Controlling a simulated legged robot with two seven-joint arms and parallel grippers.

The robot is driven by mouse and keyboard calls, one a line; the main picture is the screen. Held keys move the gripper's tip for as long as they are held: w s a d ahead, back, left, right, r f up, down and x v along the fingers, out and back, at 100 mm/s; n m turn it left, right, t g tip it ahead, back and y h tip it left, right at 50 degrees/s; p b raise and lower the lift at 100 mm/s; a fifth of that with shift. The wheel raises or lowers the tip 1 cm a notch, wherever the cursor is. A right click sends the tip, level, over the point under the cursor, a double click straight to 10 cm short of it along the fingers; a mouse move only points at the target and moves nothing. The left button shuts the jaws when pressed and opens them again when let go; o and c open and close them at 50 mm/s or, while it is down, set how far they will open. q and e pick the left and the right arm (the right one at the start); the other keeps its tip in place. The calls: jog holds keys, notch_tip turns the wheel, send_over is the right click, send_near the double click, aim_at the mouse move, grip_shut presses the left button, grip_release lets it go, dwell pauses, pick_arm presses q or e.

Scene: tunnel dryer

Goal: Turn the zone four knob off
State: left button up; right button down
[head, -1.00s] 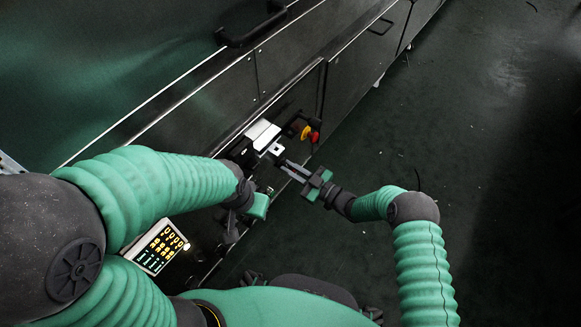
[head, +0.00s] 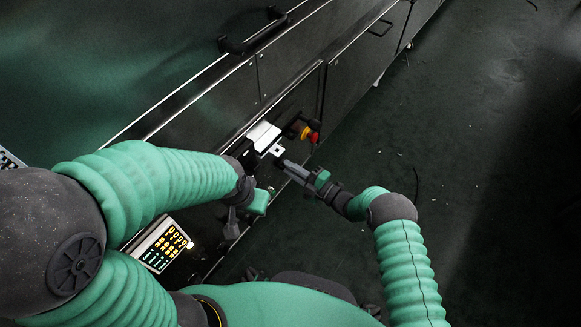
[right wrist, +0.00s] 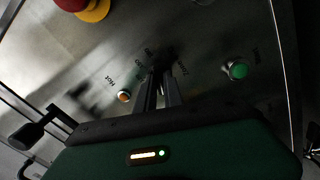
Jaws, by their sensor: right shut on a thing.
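My right gripper (head: 284,164) reaches the dark front panel of the dryer in the head view. In the right wrist view its two fingers (right wrist: 160,90) are close together and shut on a small dark knob (right wrist: 162,68), mostly hidden by shadow and the fingers. Small print surrounds the knob, too blurred to read fully, so I cannot tell its zone or pointer direction. My left gripper (head: 244,206) hangs lower left of the right one, in front of the panel; its jaws are not clear.
A red and yellow emergency stop (head: 309,133) sits just right of the white box (head: 264,136). The right wrist view shows an orange lamp (right wrist: 124,96) and a green button (right wrist: 236,70) beside the knob. A lit display (head: 162,246) is at lower left.

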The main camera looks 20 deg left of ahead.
jog(key=n, duration=0.2)
jog(key=n+p, duration=0.1)
jog(key=n, duration=0.2)
jog(key=shift+d+f+n, duration=0.1)
jog(key=shift+f+n, duration=0.25)
jog(key=shift+n, duration=0.05)
jog(key=shift+s+n, duration=0.1)
jog(key=shift+n, duration=0.2)
jog(key=c, duration=1.5)
grip_release()
jog(key=shift+f, duration=0.1)
jog(key=shift+o, duration=0.2)
jog(key=shift+r, duration=0.2)
jog(key=p+v, duration=0.7)
jog(key=v, duration=0.9)
jog(key=shift+d+p, duration=0.35)
jog(key=shift+d, duration=0.05)
